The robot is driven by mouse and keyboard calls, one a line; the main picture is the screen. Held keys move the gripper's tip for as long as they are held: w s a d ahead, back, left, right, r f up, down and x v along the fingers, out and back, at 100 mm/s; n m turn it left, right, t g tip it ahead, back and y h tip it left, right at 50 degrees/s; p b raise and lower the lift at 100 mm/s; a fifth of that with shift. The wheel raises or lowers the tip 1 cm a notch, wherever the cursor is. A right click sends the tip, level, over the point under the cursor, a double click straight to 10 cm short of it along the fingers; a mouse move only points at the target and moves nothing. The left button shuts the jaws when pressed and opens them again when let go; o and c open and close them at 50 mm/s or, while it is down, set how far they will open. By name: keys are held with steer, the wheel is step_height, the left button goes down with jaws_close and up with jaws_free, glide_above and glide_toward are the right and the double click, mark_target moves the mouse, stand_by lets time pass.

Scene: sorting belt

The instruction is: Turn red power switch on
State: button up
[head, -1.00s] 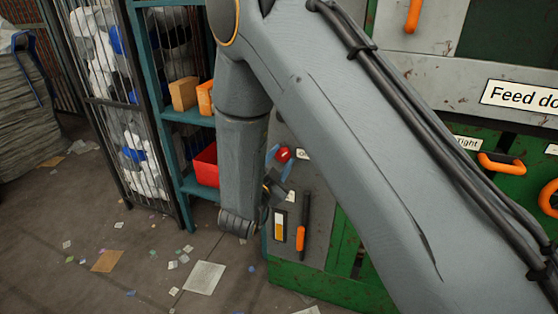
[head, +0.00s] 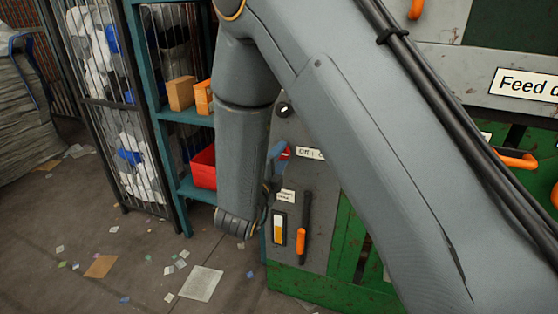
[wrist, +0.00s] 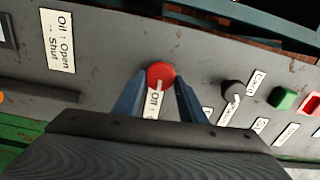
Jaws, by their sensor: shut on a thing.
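The red power switch (wrist: 160,74) is a round red knob on the grey panel (wrist: 100,52). It has a pale mark on its face, pointing toward my gripper in the wrist view. A white label (wrist: 153,103) beside it is partly covered and seems to start with "Off". My gripper (wrist: 160,82) has its two blue fingers on either side of the knob, shut on it. In the head view, a little of the red switch (head: 286,153) shows behind my fingers (head: 277,156), left of the "Off" label (head: 310,154).
A dark knob (wrist: 233,89), a green button (wrist: 282,97) and a red button (wrist: 311,103) sit on the panel to the right. An orange-handled lever (head: 301,240) is below the switch. A shelf with a red bin (head: 203,167) stands left.

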steer(key=shift+a+m, duration=0.1)
steer(key=shift+m, duration=0.4)
steer(key=o, duration=1)
steer(key=shift+v, duration=3.85)
